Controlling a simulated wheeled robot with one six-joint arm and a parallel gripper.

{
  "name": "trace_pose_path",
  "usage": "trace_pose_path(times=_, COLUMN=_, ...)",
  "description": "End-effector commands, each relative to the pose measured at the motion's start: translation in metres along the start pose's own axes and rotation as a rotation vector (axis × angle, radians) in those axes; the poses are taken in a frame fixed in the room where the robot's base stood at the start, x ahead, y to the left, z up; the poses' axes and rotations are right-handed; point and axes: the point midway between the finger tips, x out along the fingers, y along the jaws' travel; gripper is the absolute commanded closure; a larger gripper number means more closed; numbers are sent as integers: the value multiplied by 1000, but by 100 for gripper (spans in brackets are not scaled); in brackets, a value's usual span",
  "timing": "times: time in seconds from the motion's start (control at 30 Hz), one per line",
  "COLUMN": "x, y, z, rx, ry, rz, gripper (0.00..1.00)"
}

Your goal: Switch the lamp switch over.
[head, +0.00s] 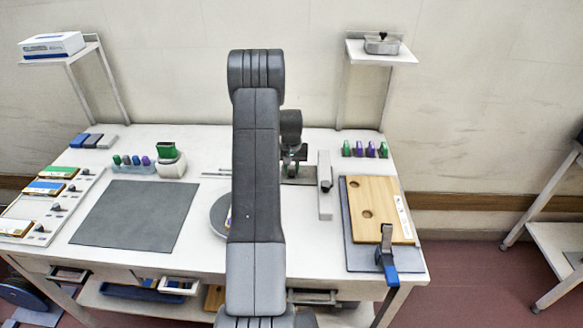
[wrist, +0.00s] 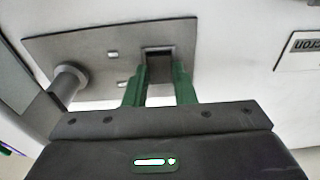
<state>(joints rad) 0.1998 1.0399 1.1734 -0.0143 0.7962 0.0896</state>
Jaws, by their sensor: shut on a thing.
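In the wrist view a dark block (wrist: 159,51) stands out from a flat grey plate (wrist: 95,45); it appears to be the lamp switch. My gripper (wrist: 160,72) has its two green fingers on either side of this block, shut on it. The lower part of the block is hidden behind the gripper body. In the head view my gripper (head: 291,163) is low over the grey plate (head: 300,174) at the back middle of the bench. My arm hides much of that place, and which way the switch is set cannot be told.
A grey round post (wrist: 68,83) and small light studs stand on the plate near the fingers. A white box with a dark knob (head: 325,200) stands just right. Further right lies a wooden board (head: 375,205). The grey mat (head: 135,217) at left is clear.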

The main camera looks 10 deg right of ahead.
Motion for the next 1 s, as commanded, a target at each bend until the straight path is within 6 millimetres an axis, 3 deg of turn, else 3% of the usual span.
trace_pose_path(times=0.23, x=0, y=0, z=-1, rx=0, ry=2, rz=0, gripper=99)
trace_pose_path(times=0.27, x=-1, y=0, z=-1, rx=0, ry=2, rz=0, gripper=72)
trace_pose_path(times=0.37, x=0, y=0, z=-1, rx=0, ry=2, rz=0, gripper=55)
trace_pose_path(times=0.73, x=-4, y=0, z=-1, rx=0, ry=3, rz=0, gripper=55)
trace_pose_path(times=0.87, x=-19, y=0, z=-1, rx=0, ry=5, rz=0, gripper=55)
trace_pose_path(times=1.0, x=-46, y=0, z=-1, rx=0, ry=8, rz=0, gripper=55)
